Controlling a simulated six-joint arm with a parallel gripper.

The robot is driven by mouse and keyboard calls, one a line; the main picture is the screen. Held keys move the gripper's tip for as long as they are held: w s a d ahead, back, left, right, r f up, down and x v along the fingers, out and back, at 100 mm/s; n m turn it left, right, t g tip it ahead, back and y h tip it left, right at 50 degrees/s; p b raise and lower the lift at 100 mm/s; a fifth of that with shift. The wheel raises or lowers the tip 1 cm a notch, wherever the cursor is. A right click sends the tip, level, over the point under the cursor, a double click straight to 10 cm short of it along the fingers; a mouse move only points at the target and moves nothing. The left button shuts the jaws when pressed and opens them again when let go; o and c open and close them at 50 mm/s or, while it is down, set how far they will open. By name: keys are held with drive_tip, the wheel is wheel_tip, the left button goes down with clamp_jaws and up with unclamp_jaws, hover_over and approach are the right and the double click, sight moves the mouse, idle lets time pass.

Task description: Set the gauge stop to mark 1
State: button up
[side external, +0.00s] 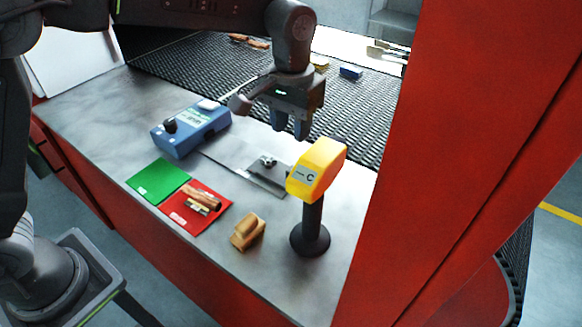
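The gauge stop appears to be the grey metal block with a dark knob (268,161), sitting on a thin metal strip (217,160) that runs across the grey worktop. The scale marks are too small to read, so I cannot tell which mark the stop is at. My gripper (290,131) hangs above and behind the stop, pointing down.
A yellow "C" sign on a black post (312,222) stands close right of the stop. A blue device (190,130) with a black knob is at left. Green (158,179) and red (187,220) mats and a wooden block (248,232) lie in front. The mesh belt (350,125) runs behind.

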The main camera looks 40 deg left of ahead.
sight(273, 166)
wheel_tip(273, 166, down, 11)
idle(0.3)
drive_tip(key=shift+c, duration=0.2)
clamp_jaws()
idle(0.4)
